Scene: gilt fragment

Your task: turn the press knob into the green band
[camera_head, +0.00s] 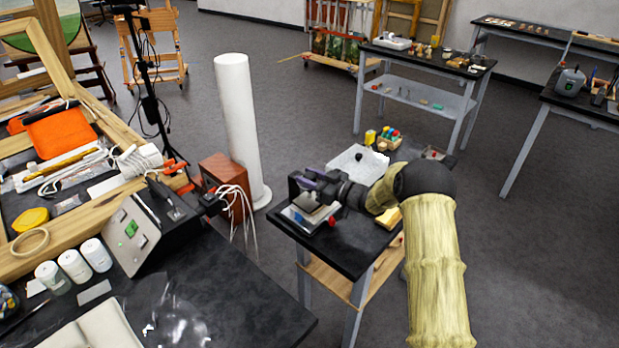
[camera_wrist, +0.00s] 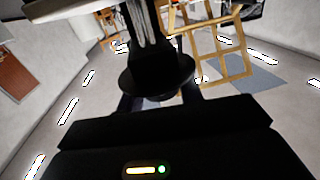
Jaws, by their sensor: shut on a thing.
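The small press (camera_head: 308,216) stands on the near end of a black-topped table, partly hidden by my gripper. My gripper (camera_head: 306,186) is over it, at the end of my arm reaching in from the lower right. In the wrist view a dark round knob (camera_wrist: 157,82) sits at the middle, with a dark stem and a bright metal shaft beyond it. My gripper's fingers (camera_wrist: 158,104) are shut on this knob, one on each side, mostly in shadow. I cannot make out the green band or a pointer in either view.
The black table (camera_head: 345,253) also bears a white tray (camera_head: 358,163) and small coloured items farther back. A white column (camera_head: 238,125) and a reddish box (camera_head: 222,178) stand to the left. A crowded workbench (camera_head: 235,290) fills the lower left.

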